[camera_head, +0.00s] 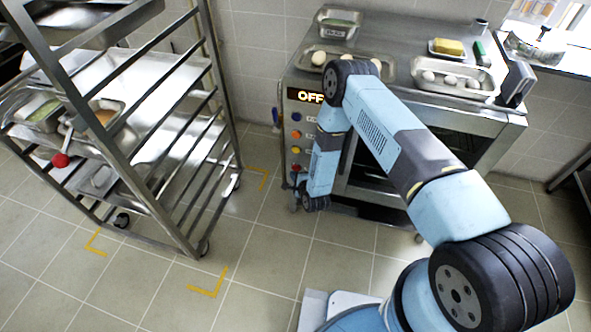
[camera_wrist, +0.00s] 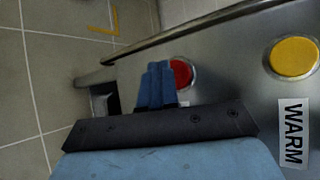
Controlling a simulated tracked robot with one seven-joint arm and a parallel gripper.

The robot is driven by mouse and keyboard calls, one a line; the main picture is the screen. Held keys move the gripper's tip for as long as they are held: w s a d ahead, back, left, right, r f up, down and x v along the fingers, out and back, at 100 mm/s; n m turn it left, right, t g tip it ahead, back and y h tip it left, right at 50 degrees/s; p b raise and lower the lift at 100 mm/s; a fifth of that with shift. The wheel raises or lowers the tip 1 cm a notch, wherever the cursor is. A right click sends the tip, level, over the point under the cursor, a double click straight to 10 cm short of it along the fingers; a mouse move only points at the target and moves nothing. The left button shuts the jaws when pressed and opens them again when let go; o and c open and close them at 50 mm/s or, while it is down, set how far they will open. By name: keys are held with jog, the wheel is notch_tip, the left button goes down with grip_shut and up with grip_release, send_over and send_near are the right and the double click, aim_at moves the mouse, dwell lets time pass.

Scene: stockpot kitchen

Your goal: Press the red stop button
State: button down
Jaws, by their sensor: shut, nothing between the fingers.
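The red stop button (camera_wrist: 182,73) is a round red cap in a metal ring on the steel panel. It shows in the wrist view just right of my fingertips, its left edge partly hidden behind them. My gripper (camera_wrist: 157,66) is shut and empty, its blue fingers together. The tips overlap the button's left edge in the picture; I cannot tell whether they touch it. In the head view my arm reaches down beside the left front of the oven (camera_head: 440,128), with the gripper low by its button panel.
A yellow button (camera_wrist: 294,57) labelled WARM lies to the right of the red one. A metal bar (camera_wrist: 205,27) runs past the fingers. A tray rack (camera_head: 150,215) stands left of the oven, with open tiled floor between. Trays with food sit on the oven top.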

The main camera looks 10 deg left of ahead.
jog(key=shift+s, duration=0.1)
jog(key=s, duration=0.4)
jog(key=shift+s+a, duration=0.2)
jog(key=shift+s, duration=0.2)
dwell(0.9)
